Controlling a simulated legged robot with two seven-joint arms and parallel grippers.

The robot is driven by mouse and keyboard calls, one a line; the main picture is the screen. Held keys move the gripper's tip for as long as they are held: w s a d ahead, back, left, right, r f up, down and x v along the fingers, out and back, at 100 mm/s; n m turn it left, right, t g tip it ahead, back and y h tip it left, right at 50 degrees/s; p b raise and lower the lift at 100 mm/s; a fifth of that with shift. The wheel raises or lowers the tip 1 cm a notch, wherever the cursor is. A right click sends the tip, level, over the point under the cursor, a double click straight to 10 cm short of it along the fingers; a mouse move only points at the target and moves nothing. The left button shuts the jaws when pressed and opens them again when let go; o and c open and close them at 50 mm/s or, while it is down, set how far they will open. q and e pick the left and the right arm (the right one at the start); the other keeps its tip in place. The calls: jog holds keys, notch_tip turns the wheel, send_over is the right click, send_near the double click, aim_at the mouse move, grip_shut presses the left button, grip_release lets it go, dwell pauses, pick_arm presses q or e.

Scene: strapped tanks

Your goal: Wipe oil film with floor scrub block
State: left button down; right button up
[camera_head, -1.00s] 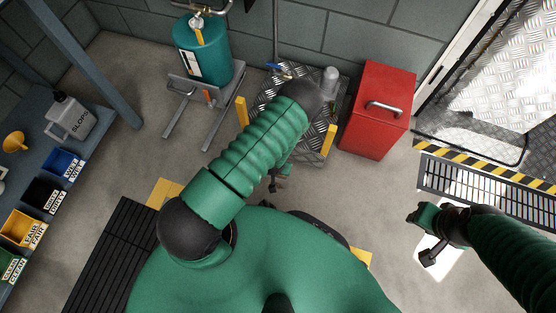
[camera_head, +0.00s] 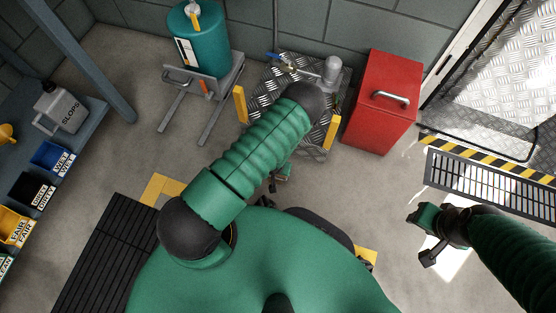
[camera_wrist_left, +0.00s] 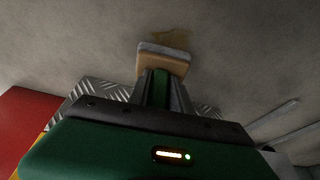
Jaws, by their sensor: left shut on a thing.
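The scrub block (camera_wrist_left: 164,58), with a tan layer and a grey layer, is held between the fingers of my left gripper (camera_wrist_left: 160,88) in the left wrist view. A brownish oil film (camera_wrist_left: 173,37) lies on the grey floor just beyond the block; I cannot tell whether the block touches the floor. In the head view my left gripper (camera_head: 273,184) is mostly hidden below my bent arm, and the block and film do not show clearly. My right gripper (camera_head: 424,238) is empty, its dark fingers spread apart, over a bright patch of floor.
A teal tank (camera_head: 199,40) on a grey stand, a metal tread-plate platform (camera_head: 268,84) with yellow posts and a red cabinet (camera_head: 382,102) line the wall. A floor grate (camera_head: 490,185) is at right. Labelled bins (camera_head: 52,157) and a SLOPS jug (camera_head: 57,106) are at left.

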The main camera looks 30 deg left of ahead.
pick_arm(q)
jog(key=shift+f, duration=0.15)
jog(key=shift+f+b, duration=0.35)
jog(key=shift+f+b, duration=0.4)
jog(key=shift+f, duration=0.15)
